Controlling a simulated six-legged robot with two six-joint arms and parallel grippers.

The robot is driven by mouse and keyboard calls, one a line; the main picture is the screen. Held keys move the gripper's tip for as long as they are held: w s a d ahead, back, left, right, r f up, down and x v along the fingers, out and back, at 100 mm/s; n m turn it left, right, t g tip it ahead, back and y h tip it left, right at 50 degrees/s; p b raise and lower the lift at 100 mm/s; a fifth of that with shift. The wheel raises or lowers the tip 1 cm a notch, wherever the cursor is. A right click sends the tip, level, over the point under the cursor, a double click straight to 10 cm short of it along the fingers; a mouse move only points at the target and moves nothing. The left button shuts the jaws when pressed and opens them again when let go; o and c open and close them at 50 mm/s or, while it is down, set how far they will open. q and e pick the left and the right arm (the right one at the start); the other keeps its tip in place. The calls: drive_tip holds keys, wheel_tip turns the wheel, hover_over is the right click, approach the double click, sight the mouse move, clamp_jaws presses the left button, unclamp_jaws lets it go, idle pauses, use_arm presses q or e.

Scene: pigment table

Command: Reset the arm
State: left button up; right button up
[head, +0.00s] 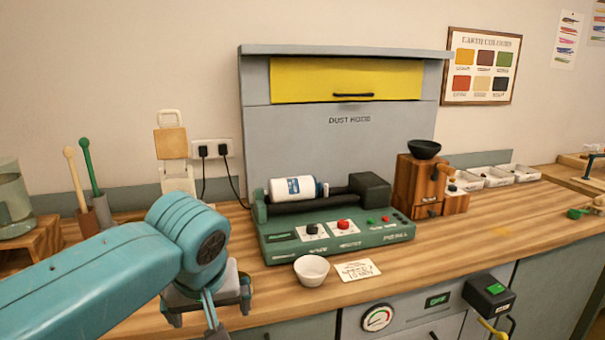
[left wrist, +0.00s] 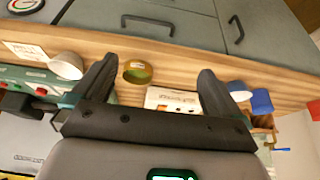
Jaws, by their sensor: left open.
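My left arm comes in from the left in the head view and ends at its grey gripper (head: 205,300), low over the front edge of the wooden table (head: 445,235). Its fingertips are hard to make out there. In the left wrist view the two dark fingers of my left gripper (left wrist: 157,72) stand wide apart. Nothing is held between them; the table edge and cabinet front show behind. My right gripper is in neither view.
A white bowl (head: 311,269) and a card (head: 357,270) lie right of my gripper. Behind them stands a green machine (head: 280,245) with a white jar (head: 293,188) on its rollers. A wooden grinder (head: 420,185) stands further right. The front right tabletop is clear.

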use_arm(q)
drive_tip(key=s+d+f+m+g+h+p, duration=0.1)
drive_tip(key=d+f+m+g+h+p, duration=0.1)
drive_tip(key=f, duration=1.1)
drive_tip(key=s+d+f+m+g+h+p, duration=0.1)
drive_tip(key=s+d+f+h+p, duration=0.1)
drive_tip(key=f, duration=1)
drive_tip(key=s+a+f+n+p, duration=0.1)
drive_tip(key=s+f+p, duration=0.1)
drive_tip(key=s+f, duration=0.4)
drive_tip(key=s+f+g+h+p, duration=0.1)
drive_tip(key=s+f+p, duration=0.1)
drive_tip(key=s+f, duration=0.5)
drive_tip(key=s, duration=0.5)
drive_tip(key=shift+a+f+n, duration=0.3)
drive_tip(key=shift+a+n, duration=0.05)
drive_tip(key=shift+n, duration=0.05)
